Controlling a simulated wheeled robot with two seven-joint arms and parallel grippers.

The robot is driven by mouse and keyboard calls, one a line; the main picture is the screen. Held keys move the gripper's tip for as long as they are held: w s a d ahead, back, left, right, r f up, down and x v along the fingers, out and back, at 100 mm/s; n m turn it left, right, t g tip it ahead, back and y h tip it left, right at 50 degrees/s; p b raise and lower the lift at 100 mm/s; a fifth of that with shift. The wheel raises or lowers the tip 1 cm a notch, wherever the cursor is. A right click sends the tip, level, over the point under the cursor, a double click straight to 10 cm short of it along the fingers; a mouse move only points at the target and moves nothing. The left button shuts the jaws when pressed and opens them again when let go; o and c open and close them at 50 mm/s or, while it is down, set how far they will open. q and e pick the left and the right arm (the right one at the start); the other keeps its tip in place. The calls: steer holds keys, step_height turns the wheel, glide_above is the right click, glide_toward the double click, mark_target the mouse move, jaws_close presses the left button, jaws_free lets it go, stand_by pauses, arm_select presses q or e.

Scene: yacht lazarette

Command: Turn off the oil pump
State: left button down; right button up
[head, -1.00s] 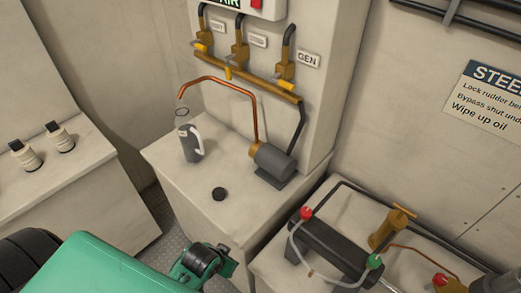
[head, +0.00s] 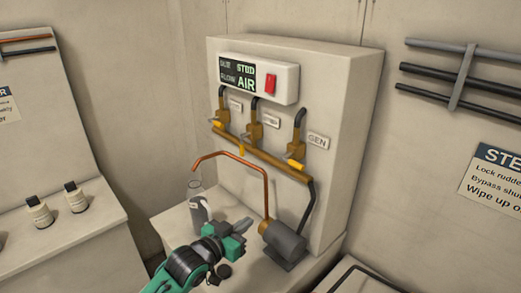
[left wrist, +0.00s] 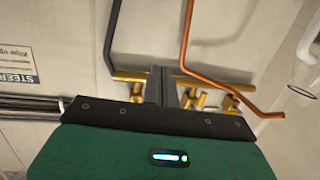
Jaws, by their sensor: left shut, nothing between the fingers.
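A white control box (head: 231,78) with a lit display reading "STBD" and "AIR" and a red rocker switch (head: 271,84) is mounted high on the cabinet. The oil pump (head: 287,243), a dark grey motor with a brass end, sits on the ledge below. A copper pipe (head: 264,190) rises from it and bends left over a clear jug (head: 199,212). My left gripper (head: 247,225) is shut and empty, in front of the copper pipe and below the box. In the left wrist view its closed fingers (left wrist: 160,85) appear before the brass manifold (left wrist: 130,76). My right gripper is not in view.
Several brass valves (head: 298,146) with yellow handles line the brass manifold (head: 262,159) under the box, one labelled "GEN". White bottles (head: 75,197) stand on the left counter. Space before the box is clear.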

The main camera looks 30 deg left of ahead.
mark_target(270, 89)
arm_select(q)
steer(key=a+r+m+t+h, duration=0.1)
steer(key=a+r+t+h, duration=0.1)
steer(key=r, duration=1)
steer(key=w+a+r+m+t+h, duration=0.1)
steer(key=a+r+t+h, duration=0.2)
steer(key=r, duration=0.9)
steer(key=t, duration=0.2)
steer(key=shift+w+a+r+t, duration=0.2)
steer(key=shift+w+a+t, duration=0.1)
steer(key=shift+a+t, duration=0.1)
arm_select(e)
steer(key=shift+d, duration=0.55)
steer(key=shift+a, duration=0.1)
